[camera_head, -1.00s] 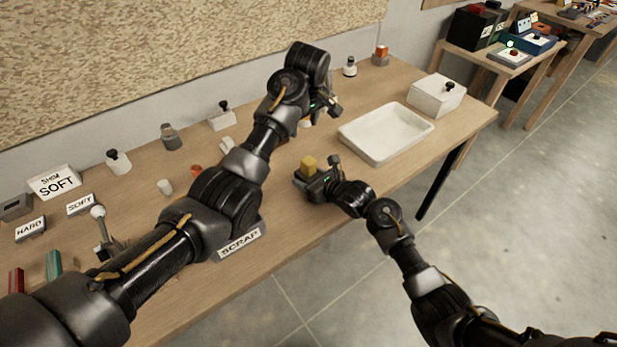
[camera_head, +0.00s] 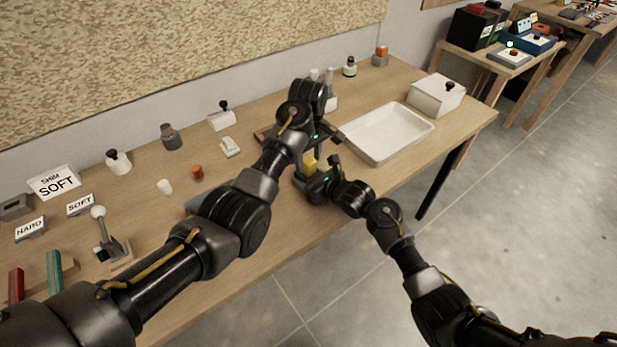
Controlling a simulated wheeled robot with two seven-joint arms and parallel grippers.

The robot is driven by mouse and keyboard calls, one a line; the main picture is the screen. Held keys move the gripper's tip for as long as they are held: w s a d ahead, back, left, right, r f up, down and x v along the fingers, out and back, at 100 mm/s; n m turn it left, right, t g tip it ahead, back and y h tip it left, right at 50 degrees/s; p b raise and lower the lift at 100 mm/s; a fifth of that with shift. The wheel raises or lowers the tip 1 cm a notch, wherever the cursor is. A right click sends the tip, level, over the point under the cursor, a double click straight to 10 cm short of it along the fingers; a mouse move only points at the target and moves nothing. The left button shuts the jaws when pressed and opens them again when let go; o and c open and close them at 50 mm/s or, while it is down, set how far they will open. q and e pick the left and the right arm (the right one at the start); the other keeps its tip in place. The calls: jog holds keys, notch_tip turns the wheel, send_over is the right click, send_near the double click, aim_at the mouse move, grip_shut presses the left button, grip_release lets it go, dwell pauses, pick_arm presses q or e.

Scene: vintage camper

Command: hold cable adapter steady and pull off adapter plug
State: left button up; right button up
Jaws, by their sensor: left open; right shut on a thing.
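The yellow adapter plug (camera_head: 309,164) stands on top of the small grey cable adapter (camera_head: 299,182) near the table's front edge. My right gripper (camera_head: 318,178) is shut on the grey adapter from the right side. My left gripper (camera_head: 321,141) is open, just above and behind the yellow plug, pointing toward it. The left arm's wrist hides part of the space around the plug, so I cannot tell whether the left fingers touch it.
A white tray (camera_head: 360,147) and a white box with a black knob (camera_head: 436,95) are to the right. Small bottles, an orange cylinder (camera_head: 197,172) and a white cylinder (camera_head: 165,187) stand to the left.

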aim_at(308, 160)
pick_arm(q)
jog(key=shift+f, duration=1)
jog(key=c, duration=1.1)
jog(key=shift+o, duration=0.2)
jog(key=shift+r, duration=0.2)
jog(key=shift+r, duration=1.35)
jog(key=shift+r, duration=0.1)
jog(key=shift+r, duration=1.9)
